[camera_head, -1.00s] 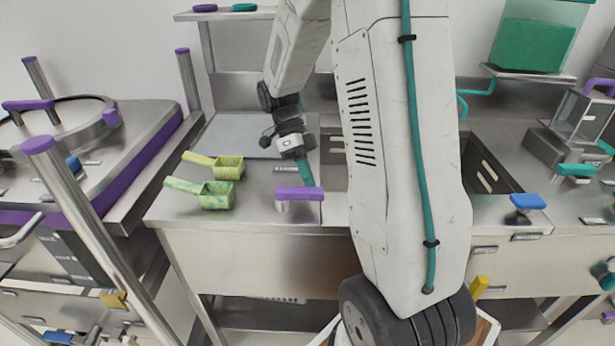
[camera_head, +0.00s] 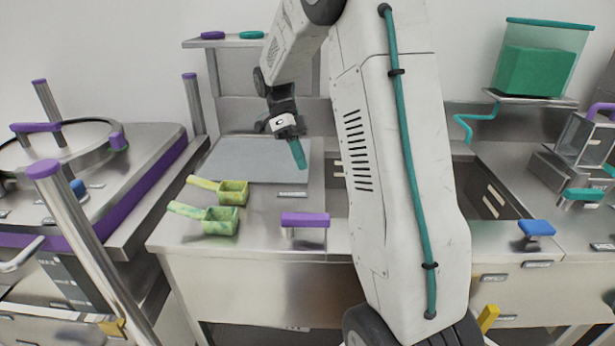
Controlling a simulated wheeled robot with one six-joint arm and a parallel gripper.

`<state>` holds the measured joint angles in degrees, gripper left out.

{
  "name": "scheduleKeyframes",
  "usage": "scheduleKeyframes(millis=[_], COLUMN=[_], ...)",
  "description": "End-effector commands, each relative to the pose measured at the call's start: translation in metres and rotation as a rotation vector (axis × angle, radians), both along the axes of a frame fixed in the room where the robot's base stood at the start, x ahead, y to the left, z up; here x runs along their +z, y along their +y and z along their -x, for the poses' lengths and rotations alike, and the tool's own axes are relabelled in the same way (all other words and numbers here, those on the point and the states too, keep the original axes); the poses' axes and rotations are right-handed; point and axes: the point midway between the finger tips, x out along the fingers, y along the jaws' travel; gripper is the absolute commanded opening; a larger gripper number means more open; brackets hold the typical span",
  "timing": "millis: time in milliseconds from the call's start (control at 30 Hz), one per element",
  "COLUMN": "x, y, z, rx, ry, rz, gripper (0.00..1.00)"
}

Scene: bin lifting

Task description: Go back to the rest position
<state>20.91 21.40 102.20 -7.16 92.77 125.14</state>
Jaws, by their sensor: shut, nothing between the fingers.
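My gripper (camera_head: 298,155) is above the steel counter, in front of the grey board (camera_head: 235,160). Its teal fingers are shut with nothing between them and point down, slightly to the right. It is apart from the purple handle (camera_head: 304,219) on the counter below it. My white arm runs down the middle of the view and hides part of the counter and the sink area.
Two yellow-green scoops (camera_head: 220,219) lie on the counter at left. A purple-trimmed vat (camera_head: 60,160) stands further left. A teal bin (camera_head: 540,72) sits on a shelf at upper right. A blue handle (camera_head: 536,228) is at right. The air around my gripper is clear.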

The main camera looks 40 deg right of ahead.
Motion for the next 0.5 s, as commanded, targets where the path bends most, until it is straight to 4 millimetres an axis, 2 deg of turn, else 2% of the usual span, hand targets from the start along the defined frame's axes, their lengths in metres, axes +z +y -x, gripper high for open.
scheduleKeyframes(millis=[133,500], x=[0.0068,0.0075], y=[-0.0017,-0.0017], z=[-0.0049,-0.005], rx=[-0.001,-0.002], ry=[-0.001,0.0], rz=[0.0,-0.001], gripper=[0.0,0.0])
